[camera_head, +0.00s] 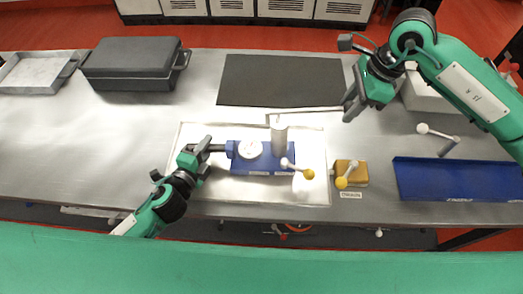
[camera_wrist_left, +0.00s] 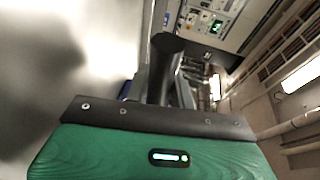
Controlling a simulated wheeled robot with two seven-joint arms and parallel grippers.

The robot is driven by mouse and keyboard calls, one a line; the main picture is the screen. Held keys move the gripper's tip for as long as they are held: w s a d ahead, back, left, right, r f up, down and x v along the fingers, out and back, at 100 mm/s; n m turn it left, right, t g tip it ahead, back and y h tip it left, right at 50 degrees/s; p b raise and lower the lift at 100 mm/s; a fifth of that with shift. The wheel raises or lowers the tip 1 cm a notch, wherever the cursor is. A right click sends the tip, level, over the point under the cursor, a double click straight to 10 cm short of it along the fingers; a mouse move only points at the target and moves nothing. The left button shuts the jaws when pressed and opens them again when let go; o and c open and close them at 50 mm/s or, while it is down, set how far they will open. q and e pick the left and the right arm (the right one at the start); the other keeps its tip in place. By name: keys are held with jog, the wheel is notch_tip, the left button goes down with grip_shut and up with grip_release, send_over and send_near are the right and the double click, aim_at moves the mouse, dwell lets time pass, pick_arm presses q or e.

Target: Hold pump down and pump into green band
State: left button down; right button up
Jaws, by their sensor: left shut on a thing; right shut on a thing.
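The pump (camera_head: 265,165) has a blue body, a round white gauge (camera_head: 250,148), an upright grey cylinder (camera_head: 279,138) and a yellow-knobbed lever (camera_head: 297,168). It sits on a light tray (camera_head: 300,192). The gauge's needle and green band are too small to read. My left gripper (camera_head: 222,148) is shut at the left end of the pump body; its fingers hide the contact. My right gripper (camera_head: 346,106) is shut on the right end of the pump handle (camera_head: 305,110), a thin, nearly level rod over the cylinder. The left wrist view shows dark fingers (camera_wrist_left: 166,75), but no clear pump.
A yellow block (camera_head: 355,180) with a knobbed lever stands right of the tray. A blue bin (camera_head: 455,180) and a white-knobbed lever (camera_head: 438,134) lie farther right. A dark mat (camera_head: 280,80), a black case (camera_head: 130,62) and a metal pan (camera_head: 38,72) are behind. The table's left middle is clear.

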pick_arm(q)
jog(key=shift+a+f, duration=0.1)
jog(key=shift+f, duration=0.15)
pick_arm(e)
jog(key=shift+a+r, duration=0.15)
jog(key=shift+r, duration=0.75)
pick_arm(q)
jog(key=shift+s+d+r, duration=0.1)
jog(key=shift+d, duration=0.15)
pick_arm(e)
jog(key=shift+d+f, duration=0.25)
jog(key=shift+f, duration=2.05)
jog(key=shift+a+f, duration=0.1)
jog(key=shift+f, duration=0.55)
pick_arm(q)
jog(key=shift+a, duration=0.15)
pick_arm(e)
jog(key=o, duration=1.1)
jog(key=shift+r, duration=0.15)
